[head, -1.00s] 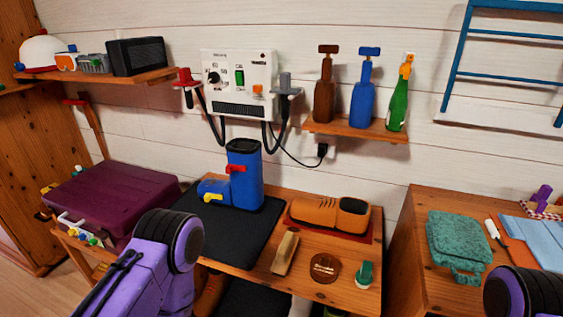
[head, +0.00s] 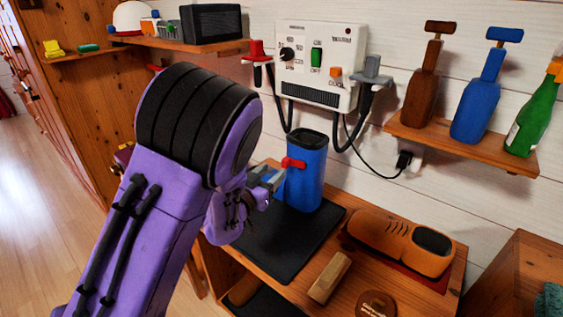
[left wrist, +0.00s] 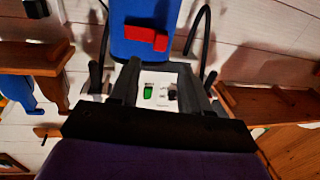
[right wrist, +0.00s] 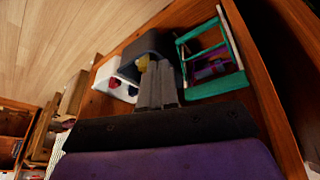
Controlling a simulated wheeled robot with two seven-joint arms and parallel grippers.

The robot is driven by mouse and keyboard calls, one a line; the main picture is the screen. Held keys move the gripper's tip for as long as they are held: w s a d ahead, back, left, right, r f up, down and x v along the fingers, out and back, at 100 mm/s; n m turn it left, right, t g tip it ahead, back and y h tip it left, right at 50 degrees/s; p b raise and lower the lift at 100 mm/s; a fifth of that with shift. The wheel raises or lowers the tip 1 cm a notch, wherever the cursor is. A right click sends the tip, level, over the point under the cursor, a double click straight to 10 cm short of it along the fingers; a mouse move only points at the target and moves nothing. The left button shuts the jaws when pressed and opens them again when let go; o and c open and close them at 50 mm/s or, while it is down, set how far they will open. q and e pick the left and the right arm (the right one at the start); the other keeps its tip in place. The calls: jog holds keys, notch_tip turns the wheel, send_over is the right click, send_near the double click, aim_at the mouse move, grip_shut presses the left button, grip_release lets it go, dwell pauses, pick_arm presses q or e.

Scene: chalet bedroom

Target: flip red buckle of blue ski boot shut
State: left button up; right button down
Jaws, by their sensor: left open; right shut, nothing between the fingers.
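The blue ski boot (head: 308,180) stands upright on a black mat (head: 275,243) on the wooden bench. Its red buckle (head: 292,163) sticks out from the front of the shaft, towards the left. My left gripper (head: 272,180) is open and empty, just in front of the boot and slightly below the buckle; my arm hides the boot's toe. In the left wrist view the red buckle (left wrist: 147,39) lies beyond the open fingers (left wrist: 160,80), apart from them. My right gripper (right wrist: 158,85) is shut and empty in the right wrist view, away from the boot.
A brown shoe (head: 400,240) and a wooden block (head: 329,277) lie right of the mat. A white control box (head: 318,62) with cables hangs behind the boot. In the right wrist view, a grey bin (right wrist: 130,60) and a green frame (right wrist: 212,85) are near the right gripper.

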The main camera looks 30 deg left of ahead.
aim_at(282, 161)
pick_arm(q)
jog(key=w, duration=0.6)
jog(key=shift+a+f+p, duration=0.1)
jog(key=shift+p, duration=0.2)
grip_shut()
jog(key=shift+w+a+m+h+b, duration=0.25)
jog(key=shift+m+h, duration=0.25)
jog(key=shift+h, duration=0.3)
jog(key=shift+w+a+m+h, duration=0.15)
jog(key=shift+m+h, duration=0.35)
jog(key=shift+h, duration=0.2)
grip_release()
